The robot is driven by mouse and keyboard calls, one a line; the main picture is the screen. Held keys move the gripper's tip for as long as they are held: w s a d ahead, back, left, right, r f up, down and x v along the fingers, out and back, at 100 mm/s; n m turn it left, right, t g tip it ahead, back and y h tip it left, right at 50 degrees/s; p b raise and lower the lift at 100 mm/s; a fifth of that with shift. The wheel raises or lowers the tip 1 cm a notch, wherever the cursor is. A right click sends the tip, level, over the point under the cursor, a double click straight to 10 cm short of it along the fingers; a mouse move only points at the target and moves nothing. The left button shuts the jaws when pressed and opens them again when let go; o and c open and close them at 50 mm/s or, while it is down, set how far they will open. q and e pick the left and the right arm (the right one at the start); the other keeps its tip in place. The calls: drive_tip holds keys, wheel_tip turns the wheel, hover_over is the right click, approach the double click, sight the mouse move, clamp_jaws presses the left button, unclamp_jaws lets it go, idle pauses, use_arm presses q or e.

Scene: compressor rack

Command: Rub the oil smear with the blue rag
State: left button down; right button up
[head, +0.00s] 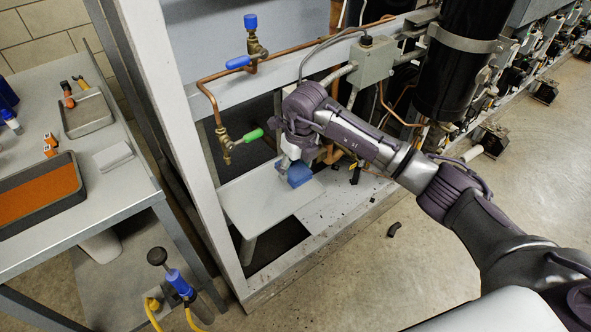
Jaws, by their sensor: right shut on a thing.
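The blue rag (299,176) is at the inner end of a pale grey plate (258,198) low inside the rack frame. My right gripper (288,163) points down and is shut on the rag. The rag appears to touch the plate, but I cannot be sure of the contact. I cannot make out the oil smear; the rag, gripper and wrist cover part of the plate. My left gripper is not in view.
A white rack post (176,115) stands left of the plate. Copper pipes with a blue-handled valve (240,62) and a green-handled valve (252,136) are close to my right wrist. A black cylinder (457,65) stands behind my forearm. A bench (112,187) holds trays at left.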

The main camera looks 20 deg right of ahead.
drive_tip(key=shift+r, duration=0.75)
drive_tip(key=shift+r+p, duration=0.1)
drive_tip(key=shift+p, duration=0.2)
drive_tip(key=shift+r+p, duration=0.85)
drive_tip(key=shift+r, duration=0.55)
